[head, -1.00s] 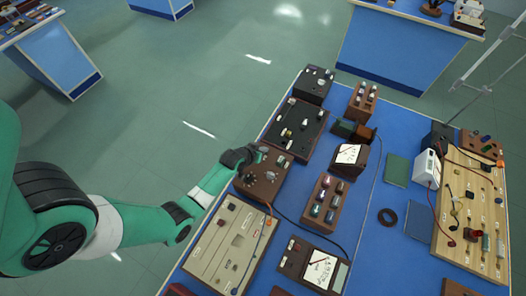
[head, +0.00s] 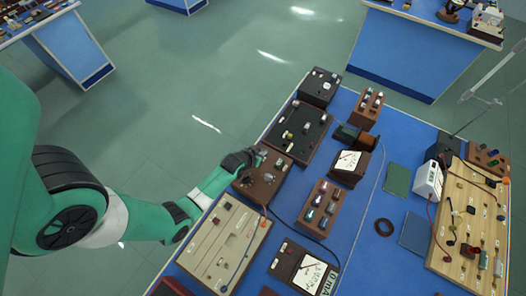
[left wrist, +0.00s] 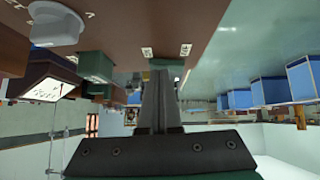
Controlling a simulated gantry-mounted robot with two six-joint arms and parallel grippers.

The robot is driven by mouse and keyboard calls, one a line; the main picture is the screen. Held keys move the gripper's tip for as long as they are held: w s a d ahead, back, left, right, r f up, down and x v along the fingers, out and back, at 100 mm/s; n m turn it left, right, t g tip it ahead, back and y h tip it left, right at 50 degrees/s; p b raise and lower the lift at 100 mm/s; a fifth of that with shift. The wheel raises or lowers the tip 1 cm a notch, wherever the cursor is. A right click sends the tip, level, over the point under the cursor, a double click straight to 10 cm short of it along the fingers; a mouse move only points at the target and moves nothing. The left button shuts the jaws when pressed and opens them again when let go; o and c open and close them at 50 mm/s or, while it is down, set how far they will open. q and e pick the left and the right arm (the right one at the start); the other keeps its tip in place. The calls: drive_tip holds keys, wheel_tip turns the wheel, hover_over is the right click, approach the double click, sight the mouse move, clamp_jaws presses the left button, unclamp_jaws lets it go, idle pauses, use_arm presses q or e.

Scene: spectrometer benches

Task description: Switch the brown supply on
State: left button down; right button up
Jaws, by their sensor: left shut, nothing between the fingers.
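The brown supply (head: 268,188) is a box with knobs and terminals on its top, at the left edge of the blue bench in the head view. Its brown panel (left wrist: 120,25) fills the top of the left wrist view, with a pale knob (left wrist: 60,24) and small white labels. My left gripper (head: 260,154) is shut and empty, at the supply's far left corner. Its fingertips (left wrist: 160,72) are close to the panel by the labels. A small part behind the fingertips is mostly hidden, and I cannot tell whether they touch it. The switch position cannot be made out.
A black box (head: 296,133) stands just beyond the supply, and a pale board (head: 222,240) lies just nearer. A wooden rack (head: 322,208) and meters (head: 303,266) stand to the right. Open floor lies left of the bench (head: 367,205).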

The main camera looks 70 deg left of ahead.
use_arm(q)
drive_tip(key=shift+s+a+f, duration=0.15)
drive_tip(key=shift+s+f, duration=0.1)
drive_tip(key=shift+s, duration=0.1)
drive_tip(key=shift+s+a, duration=0.15)
drive_tip(key=shift+a, duration=0.15)
drive_tip(key=shift+r, duration=0.1)
drive_tip(key=shift+r+p, duration=0.25)
drive_tip(key=shift+p, duration=0.3)
wheel_tip(320, 180, up, 5)
drive_tip(key=p, duration=0.5)
drive_tip(key=shift+a+r, duration=0.15)
drive_tip(key=v, duration=0.9)
drive_tip(key=shift+s+f+p, duration=0.2)
drive_tip(key=shift+f+p, duration=0.1)
drive_tip(key=shift+p, duration=0.15)
